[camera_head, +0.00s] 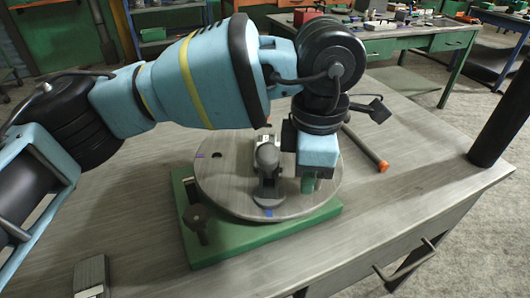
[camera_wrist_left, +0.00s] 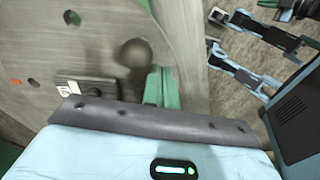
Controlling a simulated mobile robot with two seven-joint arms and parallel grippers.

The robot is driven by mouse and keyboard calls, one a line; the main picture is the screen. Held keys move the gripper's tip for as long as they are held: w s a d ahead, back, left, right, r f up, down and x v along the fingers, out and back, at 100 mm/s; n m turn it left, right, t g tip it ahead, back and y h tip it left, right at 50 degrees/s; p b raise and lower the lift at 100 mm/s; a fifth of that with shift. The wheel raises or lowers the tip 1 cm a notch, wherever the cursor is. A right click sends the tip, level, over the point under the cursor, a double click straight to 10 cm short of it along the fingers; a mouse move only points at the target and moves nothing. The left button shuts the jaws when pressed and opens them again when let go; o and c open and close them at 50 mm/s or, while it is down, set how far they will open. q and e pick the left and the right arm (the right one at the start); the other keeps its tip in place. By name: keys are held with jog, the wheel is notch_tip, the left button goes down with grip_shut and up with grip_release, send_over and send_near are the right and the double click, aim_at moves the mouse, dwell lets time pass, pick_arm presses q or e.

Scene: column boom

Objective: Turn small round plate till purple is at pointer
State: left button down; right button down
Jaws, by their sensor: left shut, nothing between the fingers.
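The round grey plate (camera_head: 225,180) lies on a green base (camera_head: 222,250) on the bench. A purple mark (camera_head: 199,155) shows at its left edge and a blue mark (camera_head: 268,212) at its front edge. A grey upright knob (camera_head: 267,155) stands on the plate; it also shows as a round ball in the left wrist view (camera_wrist_left: 135,52). My left gripper (camera_head: 308,184) is shut and empty, its green fingers pointing down over the plate just right of the knob. The fingers also show in the left wrist view (camera_wrist_left: 163,88). I cannot clearly make out the pointer.
A dark clamp-like part (camera_head: 196,218) sits on the base's left front. An orange-ended rod (camera_head: 382,165) lies behind the plate to the right. A small grey block (camera_head: 90,274) lies at front left.

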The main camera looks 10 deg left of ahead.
pick_arm(q)
jog(key=shift+w+d, duration=0.1)
jog(key=shift+w+d, duration=0.5)
jog(key=shift+d, duration=0.05)
pick_arm(e)
jog(key=shift+w+r, duration=0.2)
jog(key=shift+w, duration=0.25)
pick_arm(q)
jog(key=shift+w, duration=0.1)
pick_arm(e)
jog(key=shift+s, duration=0.15)
pick_arm(q)
jog(key=shift+d, duration=0.15)
jog(key=shift+w+d, duration=0.4)
jog(key=shift+w, duration=0.2)
pick_arm(e)
jog(key=shift+s+r, duration=0.1)
jog(key=shift+s, duration=0.05)
pick_arm(q)
jog(key=shift+w+d, duration=0.1)
jog(key=shift+w, duration=0.05)
